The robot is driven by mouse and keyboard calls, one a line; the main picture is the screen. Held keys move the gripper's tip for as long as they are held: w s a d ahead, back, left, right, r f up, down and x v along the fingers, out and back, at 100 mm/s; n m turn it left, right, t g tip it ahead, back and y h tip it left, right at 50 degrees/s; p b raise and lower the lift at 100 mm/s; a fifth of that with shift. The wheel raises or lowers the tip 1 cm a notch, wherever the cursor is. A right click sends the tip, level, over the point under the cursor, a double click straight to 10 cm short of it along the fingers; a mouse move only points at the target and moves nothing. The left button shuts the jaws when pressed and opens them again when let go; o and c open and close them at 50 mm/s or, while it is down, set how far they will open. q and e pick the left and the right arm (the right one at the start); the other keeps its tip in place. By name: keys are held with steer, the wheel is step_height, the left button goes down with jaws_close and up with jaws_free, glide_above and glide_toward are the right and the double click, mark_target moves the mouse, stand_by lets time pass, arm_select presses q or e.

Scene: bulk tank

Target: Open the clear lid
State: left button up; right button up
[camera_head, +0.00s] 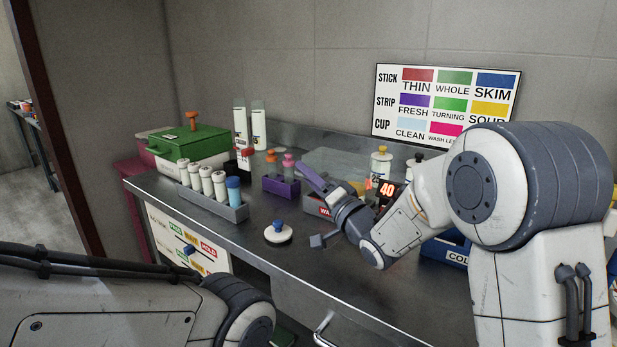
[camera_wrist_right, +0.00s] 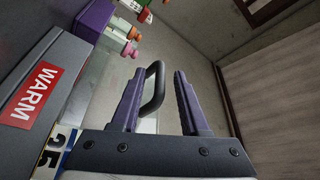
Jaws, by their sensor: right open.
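The clear lid (camera_head: 340,160) is a see-through panel over the box marked WARM (camera_head: 318,206), partly hidden behind my right arm. In the right wrist view, the clear panel (camera_wrist_right: 88,112) shows beside the WARM label (camera_wrist_right: 36,94). A dark bar handle (camera_wrist_right: 154,88) stands between the purple fingers of my right gripper (camera_wrist_right: 160,75), closer to the left finger. The fingers are apart; I cannot tell whether they touch the handle. In the head view my right gripper (camera_head: 325,188) is over the box. My left arm comes in at lower left; its gripper is out of the picture.
A grey rack (camera_head: 225,211) of several vials stands left, before a green-lidded box (camera_head: 190,142). A purple block (camera_head: 281,187) and a white disc with a blue knob (camera_head: 278,233) are near the gripper. A blue bin (camera_head: 445,250) is at right. The front counter is mostly clear.

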jaws_close()
stand_by(1.4)
